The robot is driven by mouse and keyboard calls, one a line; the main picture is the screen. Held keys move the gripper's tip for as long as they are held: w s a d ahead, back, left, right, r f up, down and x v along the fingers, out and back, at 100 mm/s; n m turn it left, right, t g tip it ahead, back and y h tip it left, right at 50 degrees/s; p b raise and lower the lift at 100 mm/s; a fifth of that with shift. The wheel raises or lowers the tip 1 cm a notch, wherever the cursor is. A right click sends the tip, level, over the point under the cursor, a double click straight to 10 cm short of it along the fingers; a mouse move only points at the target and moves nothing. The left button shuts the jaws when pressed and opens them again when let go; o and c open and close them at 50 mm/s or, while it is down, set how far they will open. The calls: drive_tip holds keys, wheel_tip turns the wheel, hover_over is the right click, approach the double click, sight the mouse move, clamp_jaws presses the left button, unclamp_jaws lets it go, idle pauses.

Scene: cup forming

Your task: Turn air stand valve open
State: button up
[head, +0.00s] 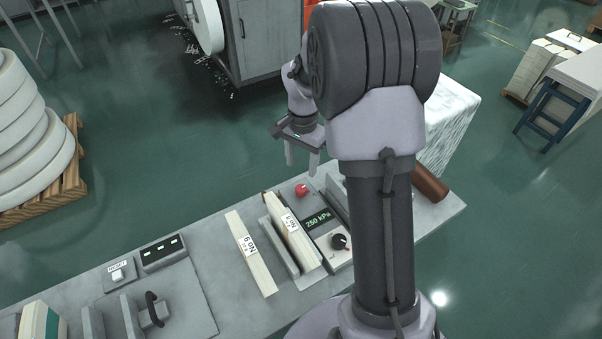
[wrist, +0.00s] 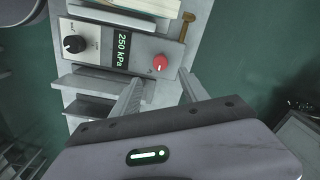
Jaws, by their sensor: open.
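The air stand is a light grey box with a green display reading 250 kPa (head: 318,222), which also shows in the wrist view (wrist: 123,50). A red knob (head: 301,190) is at one end of its panel, and a black knob (head: 339,241) is at the other. In the wrist view, the red knob (wrist: 159,63) lies between and slightly beyond my fingertips; the black knob (wrist: 73,44) is at upper left. I cannot tell which part is the valve. My gripper (head: 302,160) is open and empty, apart from the red knob and above it in the head view.
Bundles labelled No 9 (head: 250,252) lie on the grey bench (head: 235,310) beside the panel, near upright grey plates. A small brass-coloured piece (wrist: 186,27) shows in the wrist view. A brown cylinder (head: 430,184) lies at the bench's right end. A RESET button box (head: 118,273) is at left.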

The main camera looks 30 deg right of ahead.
wheel_tip(320, 180, up, 7)
drive_tip(key=p, duration=0.2)
drive_tip(key=shift+r, duration=0.15)
drive_tip(key=shift+s, duration=0.1)
drive_tip(key=s+a+r+n+t+b, duration=0.2)
drive_tip(key=s+a+r+n+t, duration=0.15)
drive_tip(key=s+a+r, duration=0.6)
drive_tip(key=s+a+n+t+y, duration=0.2)
drive_tip(key=s+a+n, duration=0.2)
drive_tip(key=s+a, duration=0.4)
drive_tip(key=s+b, duration=0.1)
drive_tip(key=s, duration=0.4)
drive_tip(key=shift+a+r, duration=0.15)
drive_tip(key=shift+a, duration=0.05)
drive_tip(key=shift+n, duration=0.25)
